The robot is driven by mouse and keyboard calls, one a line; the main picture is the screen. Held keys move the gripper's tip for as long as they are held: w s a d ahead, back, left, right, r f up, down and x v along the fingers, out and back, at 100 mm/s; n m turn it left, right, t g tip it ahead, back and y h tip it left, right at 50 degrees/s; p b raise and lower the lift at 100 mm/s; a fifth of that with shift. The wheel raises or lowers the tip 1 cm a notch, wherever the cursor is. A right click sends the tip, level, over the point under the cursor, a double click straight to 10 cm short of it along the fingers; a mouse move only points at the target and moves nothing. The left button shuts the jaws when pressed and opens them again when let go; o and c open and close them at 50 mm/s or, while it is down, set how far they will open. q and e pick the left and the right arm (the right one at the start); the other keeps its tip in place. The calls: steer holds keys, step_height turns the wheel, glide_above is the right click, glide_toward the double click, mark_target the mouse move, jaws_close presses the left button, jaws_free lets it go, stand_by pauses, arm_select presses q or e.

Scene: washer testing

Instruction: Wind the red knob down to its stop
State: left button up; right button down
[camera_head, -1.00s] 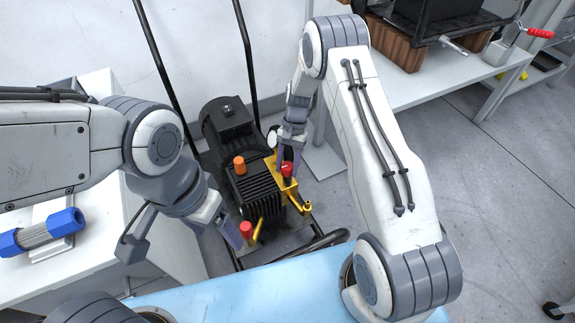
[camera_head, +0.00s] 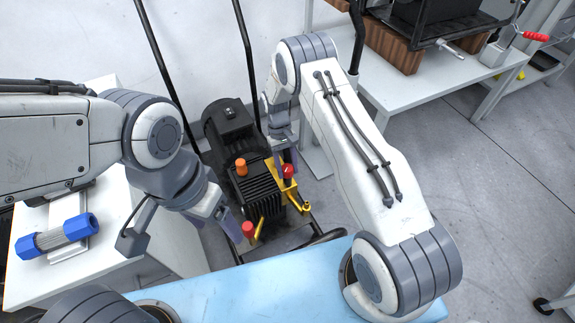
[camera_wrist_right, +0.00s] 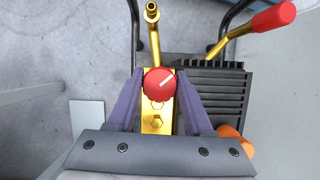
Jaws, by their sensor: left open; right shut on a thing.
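The red knob (camera_head: 288,171) sits on the yellow bracket (camera_head: 279,161) beside the finned black machine (camera_head: 258,190). In the right wrist view the knob (camera_wrist_right: 160,83) shows a white line pointing to the upper right. My right gripper (camera_head: 284,161) is shut on the knob, with a purple finger on each side of it (camera_wrist_right: 159,88). My left gripper (camera_head: 239,228) is open beside the red-ended lever (camera_head: 248,230) at the machine's near side. The lever also shows in the right wrist view (camera_wrist_right: 272,17). The bracket under the knob is partly hidden.
An orange cap (camera_head: 240,166) stands on the machine left of the knob. Black handle bars (camera_head: 246,65) rise behind it. A blue-ended cylinder (camera_head: 58,236) lies on the white table at left. A light blue surface (camera_head: 260,288) is in front.

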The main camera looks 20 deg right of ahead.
steer(key=n+h+p, duration=0.1)
steer(key=n, duration=0.1)
steer(key=n+t+h+p, duration=0.1)
steer(key=n, duration=0.2)
steer(key=shift+w+r+n, duration=0.1)
steer(key=shift+r+n, duration=0.05)
steer(key=shift+n, duration=0.15)
steer(key=shift+n+t+h+p, duration=0.5)
steer(key=shift+n+t+p, duration=0.15)
steer(key=shift+n, duration=1.25)
steer(key=shift+c, duration=1.5)
jaws_free()
steer(key=p+v, duration=0.1)
steer(key=v, duration=0.9)
steer(key=shift+a, duration=0.15)
